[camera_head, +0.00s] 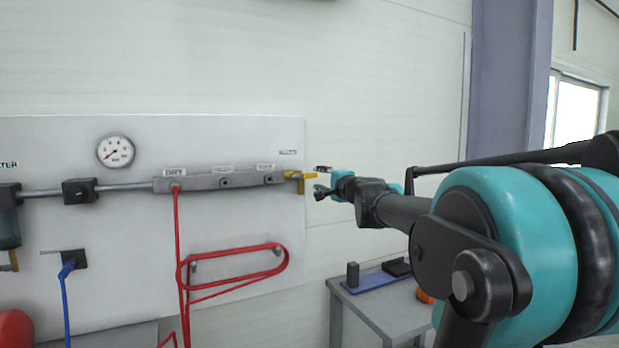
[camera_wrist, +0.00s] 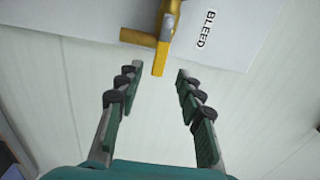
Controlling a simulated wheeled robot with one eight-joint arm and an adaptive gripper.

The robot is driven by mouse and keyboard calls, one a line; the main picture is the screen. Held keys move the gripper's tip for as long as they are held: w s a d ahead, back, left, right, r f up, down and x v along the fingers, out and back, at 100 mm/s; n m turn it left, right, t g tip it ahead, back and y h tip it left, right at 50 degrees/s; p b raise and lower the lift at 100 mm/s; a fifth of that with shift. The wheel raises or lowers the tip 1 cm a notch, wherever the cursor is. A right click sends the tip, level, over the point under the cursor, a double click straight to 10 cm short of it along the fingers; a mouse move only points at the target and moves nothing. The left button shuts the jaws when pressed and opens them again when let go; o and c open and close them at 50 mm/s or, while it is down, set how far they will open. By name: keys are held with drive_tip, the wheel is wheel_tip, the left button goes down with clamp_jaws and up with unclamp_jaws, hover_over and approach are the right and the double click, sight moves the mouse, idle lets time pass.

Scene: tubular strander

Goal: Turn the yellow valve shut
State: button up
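The yellow valve (camera_head: 301,177) sits at the right end of the grey manifold bar on the white panel. In the wrist view the yellow valve (camera_wrist: 163,42) shows a yellow body and a lever; one arm of it points down toward the gap between my fingers. My gripper (camera_head: 318,180) is just right of the valve in the head view. In the wrist view my gripper (camera_wrist: 154,76) is open, with a finger on each side of the lever's line. The lever's tip is near the fingertips, and I see no finger touching it.
A "BLEED" label (camera_wrist: 206,28) is beside the valve. The grey manifold (camera_head: 215,182) runs left, with a red hose (camera_head: 178,250) hanging below and a gauge (camera_head: 115,151) above. A grey table (camera_head: 385,308) with small dark items stands lower right.

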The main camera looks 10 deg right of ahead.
sight(311, 176)
drive_tip(key=x, duration=0.7)
drive_tip(key=shift+w, duration=0.2)
drive_tip(key=shift+c, duration=0.5)
clamp_jaws()
